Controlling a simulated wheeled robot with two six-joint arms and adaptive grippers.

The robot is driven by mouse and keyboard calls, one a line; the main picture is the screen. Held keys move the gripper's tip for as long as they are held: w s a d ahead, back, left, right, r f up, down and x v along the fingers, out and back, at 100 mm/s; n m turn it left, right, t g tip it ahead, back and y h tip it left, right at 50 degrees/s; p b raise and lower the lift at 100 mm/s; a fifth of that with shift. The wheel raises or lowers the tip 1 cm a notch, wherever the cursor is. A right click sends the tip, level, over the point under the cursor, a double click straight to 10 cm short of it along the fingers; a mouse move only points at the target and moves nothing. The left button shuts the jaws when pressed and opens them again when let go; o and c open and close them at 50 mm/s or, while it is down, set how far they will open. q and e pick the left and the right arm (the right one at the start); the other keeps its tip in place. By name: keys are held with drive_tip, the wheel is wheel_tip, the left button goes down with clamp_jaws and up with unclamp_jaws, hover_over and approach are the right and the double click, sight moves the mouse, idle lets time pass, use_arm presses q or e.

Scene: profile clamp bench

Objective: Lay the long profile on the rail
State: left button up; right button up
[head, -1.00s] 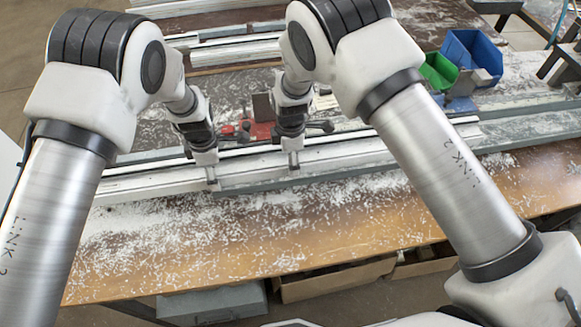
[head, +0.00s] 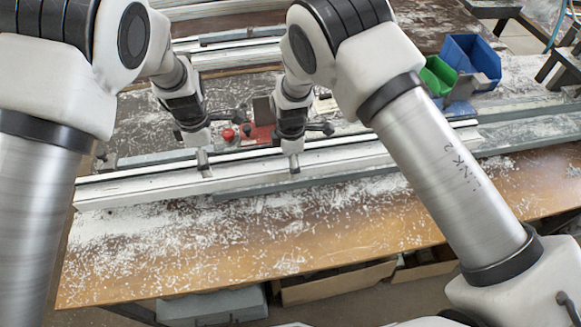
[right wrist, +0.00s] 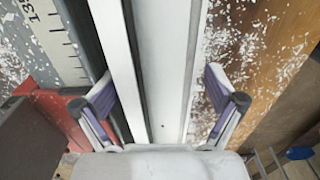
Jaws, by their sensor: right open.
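The grey rail (right wrist: 88,35) with a scale shows beside the profile. I cannot tell whether the profile rests on it.
A red clamp part (head: 258,134) stands behind the profile, close to both grippers. A blue bin (head: 470,58) and a green bin (head: 437,75) stand at the back right. More pale profiles (head: 235,55) lie at the back. White chips cover the wooden front edge (head: 260,240).

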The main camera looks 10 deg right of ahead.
use_arm(q)
drive_tip(key=shift+d+r, duration=0.1)
drive_tip(key=shift+r, duration=0.05)
use_arm(e)
drive_tip(key=shift+w+r, duration=0.15)
drive_tip(key=shift+r, duration=0.4)
wheel_tip(320, 180, up, 6)
drive_tip(key=shift+f, duration=0.1)
drive_tip(key=shift+s+r, duration=0.2)
drive_tip(key=shift+r, duration=0.35)
use_arm(q)
drive_tip(key=shift+w, duration=0.1)
use_arm(e)
drive_tip(key=shift+w, duration=0.1)
